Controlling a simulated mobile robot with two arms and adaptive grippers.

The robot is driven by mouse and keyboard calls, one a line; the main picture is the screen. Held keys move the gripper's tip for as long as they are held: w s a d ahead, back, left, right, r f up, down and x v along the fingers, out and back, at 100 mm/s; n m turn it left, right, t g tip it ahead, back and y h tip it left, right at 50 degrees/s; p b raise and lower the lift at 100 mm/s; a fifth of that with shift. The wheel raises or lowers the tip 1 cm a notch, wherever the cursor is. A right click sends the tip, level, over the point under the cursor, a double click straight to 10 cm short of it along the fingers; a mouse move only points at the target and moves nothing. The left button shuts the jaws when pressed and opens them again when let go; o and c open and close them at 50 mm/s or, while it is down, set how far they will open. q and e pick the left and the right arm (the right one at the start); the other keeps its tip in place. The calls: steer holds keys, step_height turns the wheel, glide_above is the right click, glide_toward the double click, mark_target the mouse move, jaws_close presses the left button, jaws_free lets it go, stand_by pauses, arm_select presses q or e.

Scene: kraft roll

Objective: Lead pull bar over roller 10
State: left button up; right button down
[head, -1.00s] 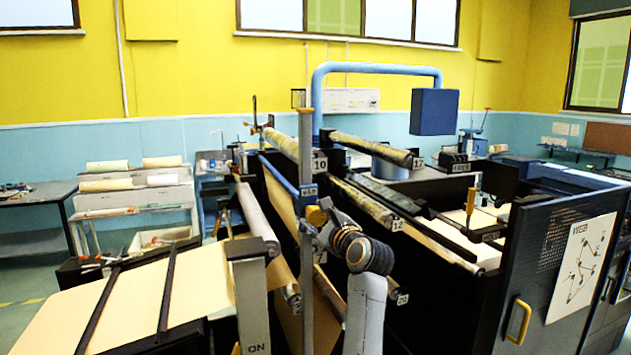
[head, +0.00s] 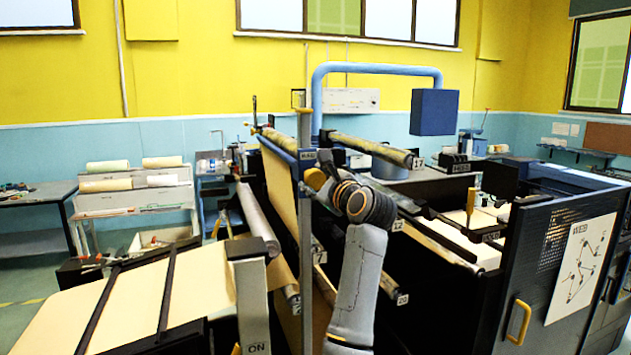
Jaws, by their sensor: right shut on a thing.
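The blue pull bar (head: 279,143) lies level at the height of roller 10 (head: 268,132), which is mostly hidden behind it. The tan kraft web (head: 281,190) hangs down from the bar. My right gripper (head: 315,179) is at the bar's near end, beside the grey upright post, shut on the bar; its fingertips are partly hidden. Whether the bar touches roller 10 cannot be told. My left gripper is not in view.
The grey post (head: 305,240) stands close to the gripper. An open dark panel door (head: 540,260) is at right.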

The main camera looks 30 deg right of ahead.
mark_target(315, 154)
steer(key=shift+s+d+r, duration=0.1)
steer(key=shift+d+r, duration=0.1)
steer(key=shift+r, duration=0.4)
steer(key=shift+d+r, duration=0.15)
steer(key=shift+r, duration=0.45)
steer(key=shift+s+d+r, duration=0.1)
steer(key=shift+d+r, duration=0.25)
steer(key=shift+r, duration=0.25)
steer(key=shift+s+d+r, duration=0.1)
steer(key=shift+d+r, duration=0.25)
steer(key=shift+r, duration=0.25)
steer(key=d, duration=0.1)
steer(key=d+r, duration=0.1)
steer(key=d, duration=0.1)
steer(key=s+d, duration=0.1)
steer(key=d, duration=0.1)
steer(key=shift+s+d+r, duration=0.1)
steer(key=shift+d+r, duration=0.05)
steer(key=shift+r, duration=0.05)
steer(key=s+d+f+b, duration=0.1)
steer(key=d+f+b, duration=0.1)
steer(key=d+f, duration=0.3)
steer(key=shift+s, duration=0.1)
